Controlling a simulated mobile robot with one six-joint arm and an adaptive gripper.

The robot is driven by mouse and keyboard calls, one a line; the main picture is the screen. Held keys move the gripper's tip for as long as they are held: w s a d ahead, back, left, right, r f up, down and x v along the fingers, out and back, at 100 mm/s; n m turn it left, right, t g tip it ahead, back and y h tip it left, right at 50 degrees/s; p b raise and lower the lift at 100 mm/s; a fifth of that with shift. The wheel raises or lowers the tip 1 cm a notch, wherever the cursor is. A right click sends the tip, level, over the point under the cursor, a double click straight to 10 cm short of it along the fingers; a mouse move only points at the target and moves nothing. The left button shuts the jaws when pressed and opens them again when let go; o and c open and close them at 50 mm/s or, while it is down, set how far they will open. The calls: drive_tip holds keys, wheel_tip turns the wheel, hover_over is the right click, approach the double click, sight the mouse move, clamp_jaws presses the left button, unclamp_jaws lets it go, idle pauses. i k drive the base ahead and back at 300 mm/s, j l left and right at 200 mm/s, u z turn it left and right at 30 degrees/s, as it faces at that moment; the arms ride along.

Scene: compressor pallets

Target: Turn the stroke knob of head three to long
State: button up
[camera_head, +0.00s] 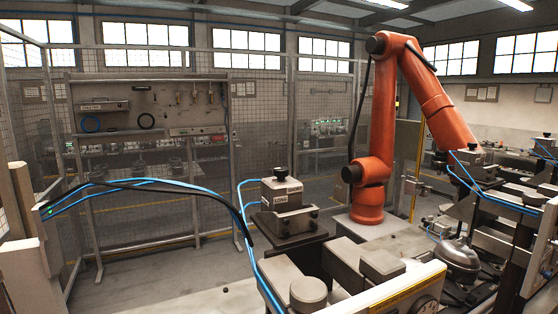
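A grey block-shaped head (283,212) stands on a dark post in the middle, with a black knob (281,173) on top. A small white label (288,195) on its front is too small to read surely; it may say LONG. Another similar head (477,158) stands at the right. No head number is legible, so I cannot tell which is head three, nor how its knob is set. A round dial (427,307) shows partly at the bottom edge. No gripper that I can identify as mine is in view.
An orange robot arm (371,180) stands on a pedestal behind the middle head, reaching right. Blue hoses (190,189) and a black cable arch across the left. Grey blocks (382,263) fill the front. Mesh fencing (262,120) and a tool board (150,110) stand behind. Floor shows at left.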

sight(281, 173)
drive_tip(key=j+u, duration=0.15)
drive_tip(key=u, duration=0.3)
drive_tip(key=i+j+u, duration=0.1)
drive_tip(key=u, duration=0.3)
drive_tip(key=j+u, duration=0.15)
drive_tip(key=u, duration=0.3)
drive_tip(key=i+u, duration=0.15)
drive_tip(key=u, duration=0.3)
drive_tip(key=i+j+u, duration=0.1)
drive_tip(key=u, duration=0.35)
drive_tip(key=z, duration=0.45)
drive_tip(key=i+j+z, duration=0.1)
drive_tip(key=z, duration=0.3)
drive_tip(key=i+z, duration=0.1)
drive_tip(key=z, duration=0.35)
drive_tip(key=j+z, duration=0.15)
drive_tip(key=z, duration=0.25)
drive_tip(key=j+z, duration=0.1)
drive_tip(key=z, duration=0.35)
drive_tip(key=i, duration=0.05)
